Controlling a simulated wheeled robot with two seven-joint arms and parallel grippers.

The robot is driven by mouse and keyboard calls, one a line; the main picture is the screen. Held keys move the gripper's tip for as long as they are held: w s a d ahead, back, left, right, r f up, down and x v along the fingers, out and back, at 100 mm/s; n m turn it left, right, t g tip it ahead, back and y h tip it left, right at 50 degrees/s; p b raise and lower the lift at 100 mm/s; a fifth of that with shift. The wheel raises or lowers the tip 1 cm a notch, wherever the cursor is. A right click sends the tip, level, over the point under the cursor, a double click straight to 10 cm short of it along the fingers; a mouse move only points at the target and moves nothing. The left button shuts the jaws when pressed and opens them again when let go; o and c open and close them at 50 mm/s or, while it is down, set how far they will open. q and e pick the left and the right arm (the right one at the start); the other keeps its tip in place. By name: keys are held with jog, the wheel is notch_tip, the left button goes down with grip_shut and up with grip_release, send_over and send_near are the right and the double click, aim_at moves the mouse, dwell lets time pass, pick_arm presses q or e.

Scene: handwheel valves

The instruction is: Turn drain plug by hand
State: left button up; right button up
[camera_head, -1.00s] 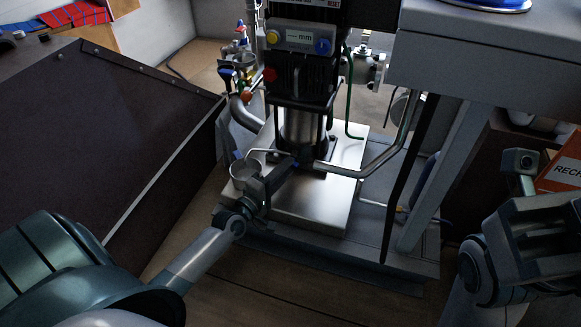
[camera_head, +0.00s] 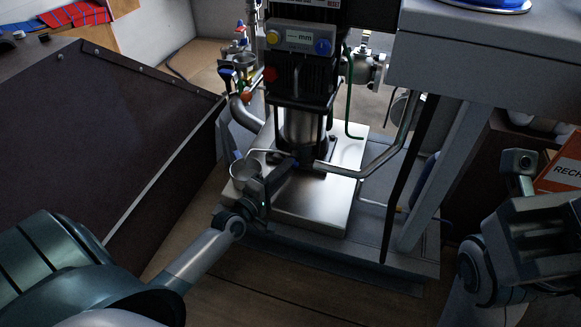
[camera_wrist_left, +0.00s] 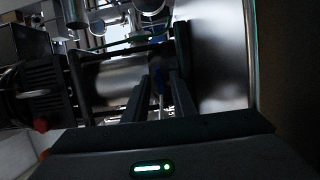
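My left gripper (camera_head: 297,163) reaches in low at the foot of the upright machine (camera_head: 300,90), over the shiny metal base plate (camera_head: 315,205). In the left wrist view its two dark fingers (camera_wrist_left: 159,85) stand apart. A small blue part (camera_wrist_left: 158,84) shows in the gap between them; I cannot tell whether the fingers touch it. I cannot make out the drain plug for sure; the gripper and the machine's foot hide much of that spot. My right gripper (camera_head: 522,170) is at the right edge, away from the machine, and its finger opening is unclear.
A bent metal pipe (camera_head: 375,160) runs right of the machine's foot, and a green tube (camera_head: 350,100) hangs beside it. A large dark panel (camera_head: 100,140) fills the left. A grey bench (camera_head: 485,60) overhangs at right.

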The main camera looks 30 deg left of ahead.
pick_arm(q)
jog(key=shift+s+d, duration=0.2)
jog(key=shift+s, duration=0.65)
jog(key=shift+p, duration=0.3)
